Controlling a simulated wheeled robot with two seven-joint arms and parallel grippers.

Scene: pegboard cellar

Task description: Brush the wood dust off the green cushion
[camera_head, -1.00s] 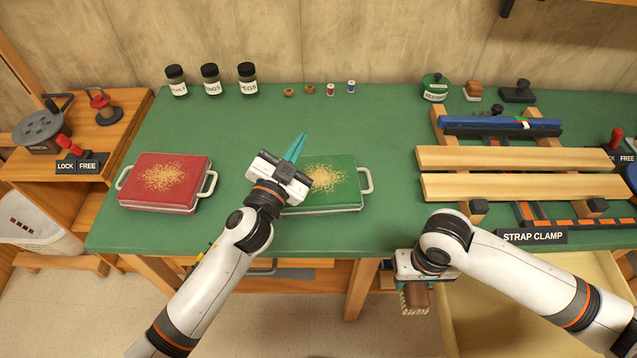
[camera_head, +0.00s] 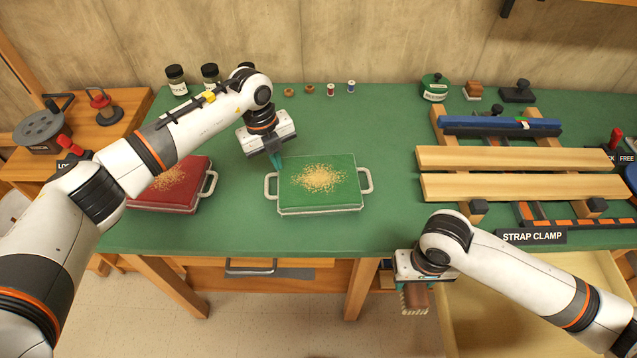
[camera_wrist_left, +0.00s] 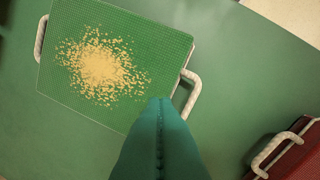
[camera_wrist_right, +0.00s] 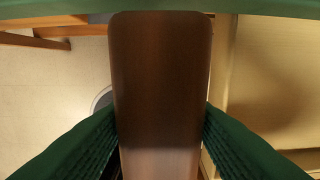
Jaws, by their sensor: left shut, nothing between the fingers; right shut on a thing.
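The green cushion (camera_head: 295,198) lies on the green bench with a pile of wood dust (camera_head: 322,178) at its middle and a pale handle at each side. In the left wrist view the cushion (camera_wrist_left: 70,25) carries the dust (camera_wrist_left: 100,62) too. My left gripper (camera_head: 276,163) is shut and empty, pointing down above the cushion's left handle (camera_wrist_left: 190,95). My right gripper (camera_head: 415,284) is shut on a brown brush (camera_head: 415,300), held in front of the bench's front edge with bristles down. Its brown handle (camera_wrist_right: 160,90) fills the middle of the right wrist view.
A red cushion (camera_head: 183,195) with dust lies at left, partly behind my left arm. Wooden boards (camera_head: 520,157) on a strap clamp take up the right side. Jars (camera_head: 176,80) and spools (camera_head: 331,90) stand at the back. An open drawer (camera_head: 540,320) sits below right.

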